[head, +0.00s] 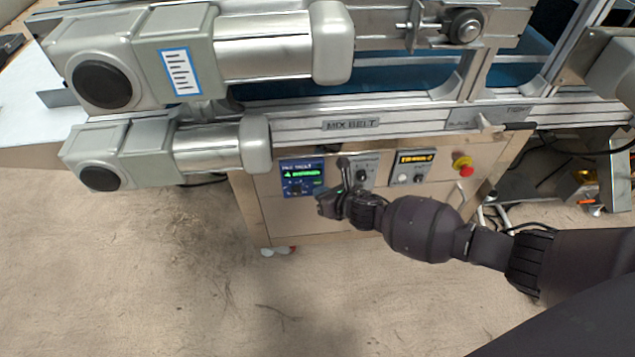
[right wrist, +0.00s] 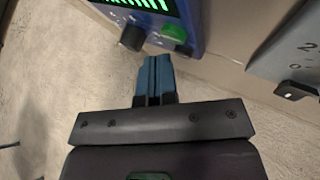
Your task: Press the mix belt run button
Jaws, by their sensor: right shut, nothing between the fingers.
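A blue control box (head: 302,178) with a lit green display is on the front panel of the machine, below and left of the "MIX BELT" label (head: 350,123). In the right wrist view this blue box (right wrist: 190,18) shows a green button (right wrist: 174,33) beside a dark knob (right wrist: 132,37). My right gripper (head: 324,195) is by the box's lower right corner, partly covering it. Its blue fingers (right wrist: 154,62) are shut together, empty, and point toward the green button. A small gap seems to show between them; contact cannot be told. My left gripper is not in view.
Right of the blue box are a grey switch box (head: 367,169), a box with a yellow display (head: 411,169) and a red emergency stop (head: 463,165). Grey motor housings (head: 165,152) overhang at the left.

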